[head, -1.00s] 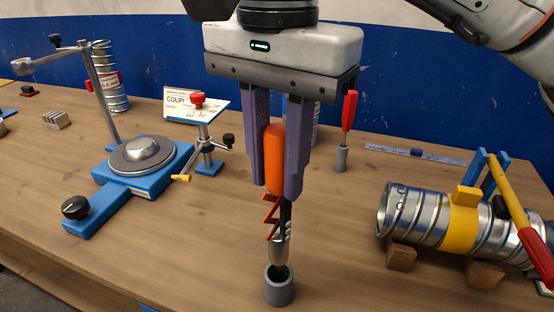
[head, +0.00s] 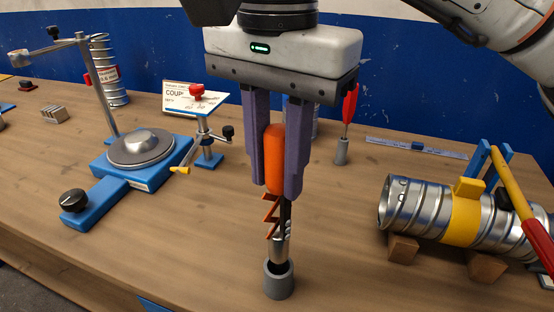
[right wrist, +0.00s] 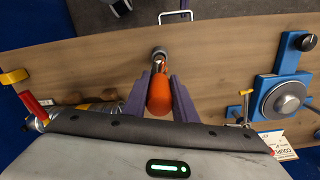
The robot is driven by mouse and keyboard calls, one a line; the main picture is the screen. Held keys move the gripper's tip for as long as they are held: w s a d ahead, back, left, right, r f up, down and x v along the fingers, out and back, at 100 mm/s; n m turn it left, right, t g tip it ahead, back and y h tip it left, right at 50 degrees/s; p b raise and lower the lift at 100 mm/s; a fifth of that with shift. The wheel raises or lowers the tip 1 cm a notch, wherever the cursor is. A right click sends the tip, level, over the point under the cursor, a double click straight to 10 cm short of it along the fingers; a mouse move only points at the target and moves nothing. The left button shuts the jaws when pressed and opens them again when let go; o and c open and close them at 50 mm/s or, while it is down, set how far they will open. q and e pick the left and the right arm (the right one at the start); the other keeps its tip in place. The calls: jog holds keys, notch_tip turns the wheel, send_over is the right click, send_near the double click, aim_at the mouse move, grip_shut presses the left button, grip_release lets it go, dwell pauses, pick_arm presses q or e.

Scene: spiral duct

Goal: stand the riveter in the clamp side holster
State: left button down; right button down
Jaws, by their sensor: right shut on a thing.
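My right gripper (head: 273,190) is shut on the riveter (head: 275,158), holding it upright by its orange handle. Orange levers and a metal nose show below the fingers. A grey cup-shaped holster (head: 279,284) stands on the bench straight below. The nose tip appears to be inside the holster's mouth; how deep is hidden. In the right wrist view the riveter's orange handle (right wrist: 159,95) lies between the fingers, with the holster (right wrist: 159,52) at its far end. My left gripper is not in view.
A second grey holster (head: 342,152) holds a red-handled tool (head: 350,104) behind. A spiral duct (head: 419,211) with a yellow clamp band (head: 464,218) rests on wooden blocks at right. A blue-based stand (head: 120,170) is at left. Bare bench surrounds the near holster.

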aim_at(277, 129)
jog(key=shift+f+b, duration=1.85)
jog(key=shift+f, duration=0.9)
jog(key=c, duration=1.4)
grip_release()
jog(key=shift+o, duration=0.2)
notch_tip(277, 129, up, 10)
jog(key=shift+f+p, duration=0.2)
jog(key=shift+p, duration=0.55)
jog(key=shift+r, duration=0.4)
